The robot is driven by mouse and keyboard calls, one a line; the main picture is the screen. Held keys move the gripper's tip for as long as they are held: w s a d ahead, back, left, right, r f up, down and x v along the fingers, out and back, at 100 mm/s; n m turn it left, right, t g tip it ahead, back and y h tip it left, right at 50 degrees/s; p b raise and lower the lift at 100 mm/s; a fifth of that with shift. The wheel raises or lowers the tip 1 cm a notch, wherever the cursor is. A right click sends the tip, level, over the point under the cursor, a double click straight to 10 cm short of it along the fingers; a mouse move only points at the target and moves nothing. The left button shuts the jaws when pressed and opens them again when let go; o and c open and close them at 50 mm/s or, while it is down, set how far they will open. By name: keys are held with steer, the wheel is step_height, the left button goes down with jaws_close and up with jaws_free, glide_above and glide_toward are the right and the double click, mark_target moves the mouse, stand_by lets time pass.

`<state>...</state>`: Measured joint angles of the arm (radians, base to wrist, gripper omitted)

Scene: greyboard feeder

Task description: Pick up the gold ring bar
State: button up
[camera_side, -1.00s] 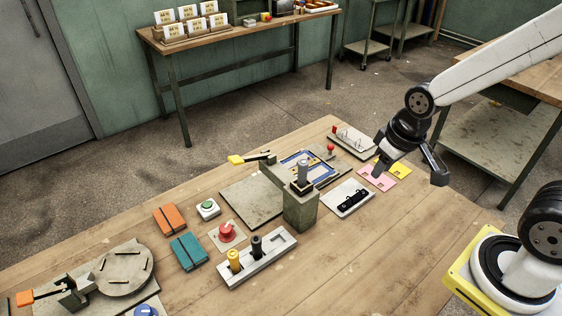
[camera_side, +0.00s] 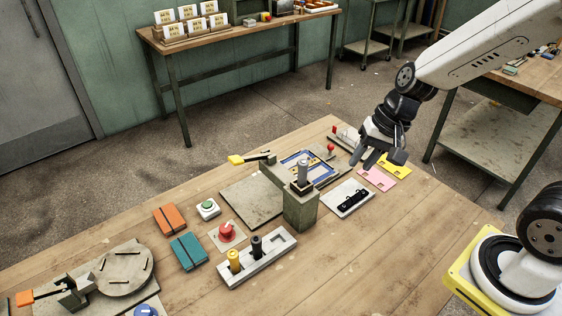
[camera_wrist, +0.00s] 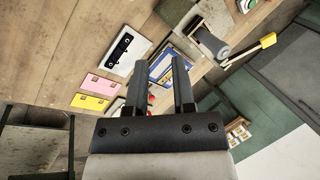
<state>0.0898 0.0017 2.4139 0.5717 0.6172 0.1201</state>
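The gold bar (camera_side: 234,260) stands upright in the left slot of a pale rack (camera_side: 262,267) at the front middle of the table in the side view. A black bar (camera_side: 257,246) stands beside it, and the rack's right slot is empty. My gripper (camera_side: 371,161) is open and empty, high over the back right of the table, well away from the gold bar. In the wrist view my gripper (camera_wrist: 160,72) shows two parted fingers with nothing between them. I cannot make out the gold bar in the wrist view.
A green post (camera_side: 300,210) with a grey cylinder on top stands behind the rack. A red knob (camera_side: 227,231), teal notebook (camera_side: 188,251) and orange notebook (camera_side: 170,219) lie to the left. A tray with a black part (camera_side: 348,198) lies to the right. The front right tabletop is clear.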

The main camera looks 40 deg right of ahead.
steer(key=w+d+m+t+y, duration=0.1)
steer(key=w+m+t+y, duration=0.35)
steer(key=w+m, duration=0.75)
steer(key=w+d+m+t+h, duration=0.4)
steer(key=w+d+m+t, duration=0.4)
steer(key=m, duration=0.5)
steer(key=f, duration=0.5)
steer(key=d+f+g, duration=0.1)
steer(key=f, duration=0.5)
steer(key=s+f+g, duration=0.1)
steer(key=f, duration=0.4)
steer(key=shift+d+f, duration=0.15)
steer(key=shift+f, duration=0.65)
steer(key=shift+w, duration=0.1)
steer(key=shift+x, duration=1.25)
